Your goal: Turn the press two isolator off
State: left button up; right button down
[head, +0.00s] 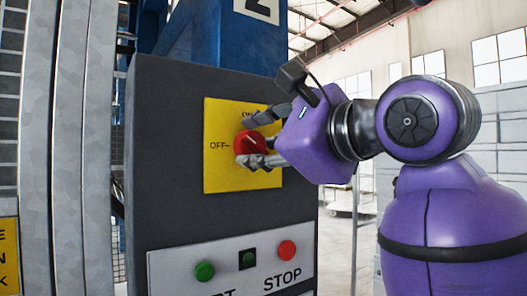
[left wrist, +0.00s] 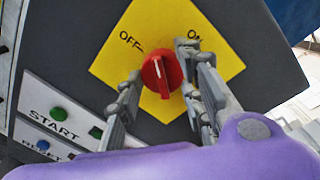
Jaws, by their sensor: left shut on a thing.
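The isolator is a red rotary knob (head: 250,143) on a yellow plate (head: 222,175) on a dark grey cabinet. OFF is printed at the plate's left and ON at its top. My left gripper (head: 256,138) is shut on the knob, one finger above it and one below. In the left wrist view, the gripper (left wrist: 158,88) has a finger either side of the knob (left wrist: 162,74). The knob's white line there runs nearly up and down, its upper end between the OFF and ON marks. My right gripper is out of view.
Below the plate, a white panel (head: 160,270) carries a green START button (head: 204,271), a small dark window (head: 247,260) and a red STOP button (head: 287,249). Metal posts and mesh (head: 60,150) stand at the left. A blue column (head: 215,40) rises behind the cabinet.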

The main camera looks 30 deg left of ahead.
pick_arm(q)
jog(key=shift+w+a+f+n+h+b, duration=0.15)
jog(key=shift+n+b, duration=0.15)
jog(key=shift+n, duration=0.8)
jog(key=shift+s+d+f+n+h+b, duration=0.1)
jog(key=shift+f+n+b, duration=0.2)
jog(key=shift+n, duration=0.8)
jog(key=shift+w+a+f+n+h+b, duration=0.1)
jog(key=shift+n+b, duration=0.25)
jog(key=shift+n, duration=0.75)
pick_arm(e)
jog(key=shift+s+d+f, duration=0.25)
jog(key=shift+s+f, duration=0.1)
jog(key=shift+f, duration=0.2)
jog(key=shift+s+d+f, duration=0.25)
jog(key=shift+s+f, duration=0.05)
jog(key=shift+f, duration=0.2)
pick_arm(q)
jog(key=shift+r, duration=0.1)
jog(key=o, duration=1)
jog(key=shift+r, duration=0.15)
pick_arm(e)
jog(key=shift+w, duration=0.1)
